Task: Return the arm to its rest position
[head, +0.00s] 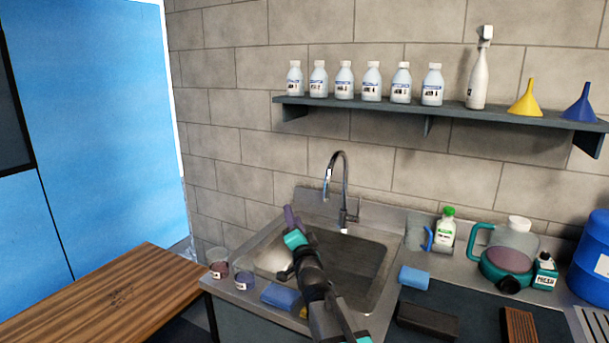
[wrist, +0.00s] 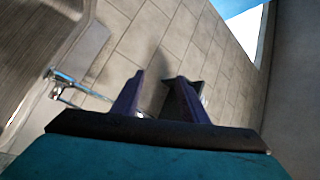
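My gripper (head: 290,216) is in the head view over the left part of the sink, with its purple fingers pointing up and away. Its teal body and my dark arm rise from the bottom of the picture in front of the basin. In the wrist view my gripper (wrist: 160,76) shows two dark purple fingers standing apart. Only the tiled wall shows between them, so it is open and empty. My arm hides part of the sink (head: 375,258) and counter.
A chrome faucet (head: 340,185) stands right of my gripper. Two small cups, one at the left (head: 218,268), and a blue sponge (head: 279,296) lie near my arm. A shelf (head: 430,112) with bottles is above. A jug (head: 510,245) stands on the right. A wooden table (head: 100,300) is at left.

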